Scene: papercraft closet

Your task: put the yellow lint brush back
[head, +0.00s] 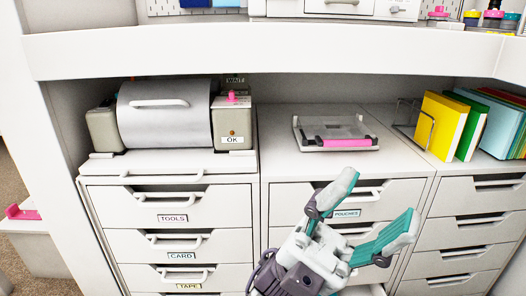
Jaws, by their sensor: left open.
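I cannot make out a yellow lint brush in the head view. My left gripper (378,203) is open, with two teal-and-grey fingers spread wide and nothing between them. It is in front of the middle drawer unit and hides part of the drawer labelled POUCHES (347,213) and the drawers below it. My right gripper is not in view.
A grey machine with a roller cover (164,118) stands on the left drawer unit, above drawers labelled TOOLS, CARD and TAPE. A clear tray with a pink bar (336,132) lies in the middle. Coloured folders (441,122) stand right. A white worktop (270,52) overhangs everything.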

